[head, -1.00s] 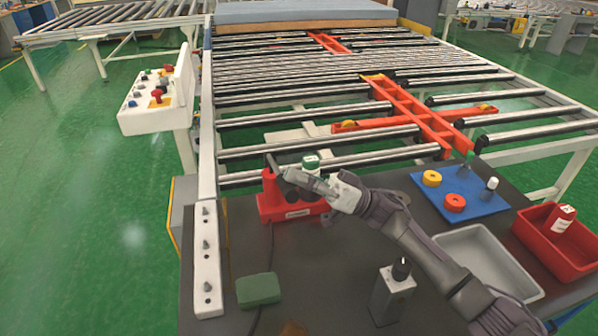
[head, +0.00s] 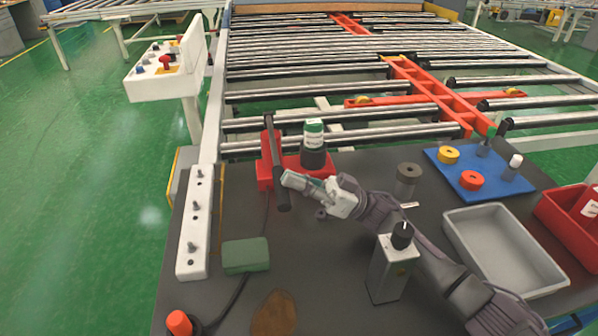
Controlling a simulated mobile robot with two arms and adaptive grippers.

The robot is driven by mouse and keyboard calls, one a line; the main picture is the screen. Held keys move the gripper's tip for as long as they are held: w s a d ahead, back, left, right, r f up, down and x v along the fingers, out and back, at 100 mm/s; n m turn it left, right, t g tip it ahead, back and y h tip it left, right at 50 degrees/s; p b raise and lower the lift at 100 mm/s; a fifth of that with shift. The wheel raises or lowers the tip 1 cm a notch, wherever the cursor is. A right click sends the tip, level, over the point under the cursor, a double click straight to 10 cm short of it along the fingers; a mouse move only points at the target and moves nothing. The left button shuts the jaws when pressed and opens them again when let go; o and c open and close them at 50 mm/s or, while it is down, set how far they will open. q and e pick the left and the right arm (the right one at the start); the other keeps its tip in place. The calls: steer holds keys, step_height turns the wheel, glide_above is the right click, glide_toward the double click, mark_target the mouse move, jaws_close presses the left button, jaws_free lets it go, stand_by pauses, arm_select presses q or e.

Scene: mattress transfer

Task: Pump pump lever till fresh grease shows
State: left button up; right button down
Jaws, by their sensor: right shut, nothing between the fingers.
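The red grease pump (head: 265,175) stands at the back left of the dark bench. A white and green bottle (head: 314,132) sits upright in its dark holder. The dark pump lever (head: 275,150) slants from above the red body down toward the bench front. My right gripper (head: 288,180) is shut and empty, with its fingertips right beside the lower part of the lever. I cannot tell whether they touch it. A white strip with several grey fittings (head: 194,250) lies along the bench's left edge. I cannot make out any grease on it. My left gripper is not in view.
A grey box with a black knob (head: 390,270) stands near my right forearm. A green block (head: 246,255), a brown rag (head: 274,315) and an orange-topped item (head: 179,322) are in front. A blue mat (head: 505,185), grey tray (head: 480,215) and red bin (head: 560,225) are at right.

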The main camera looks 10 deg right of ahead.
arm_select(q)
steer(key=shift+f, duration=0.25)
arm_select(e)
steer(key=shift+s+a+f, duration=0.2)
steer(key=shift+f, duration=0.55)
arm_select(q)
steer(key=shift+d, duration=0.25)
arm_select(e)
step_height(320, 180, up, 11)
steer(key=shift+w+d+r, duration=0.15)
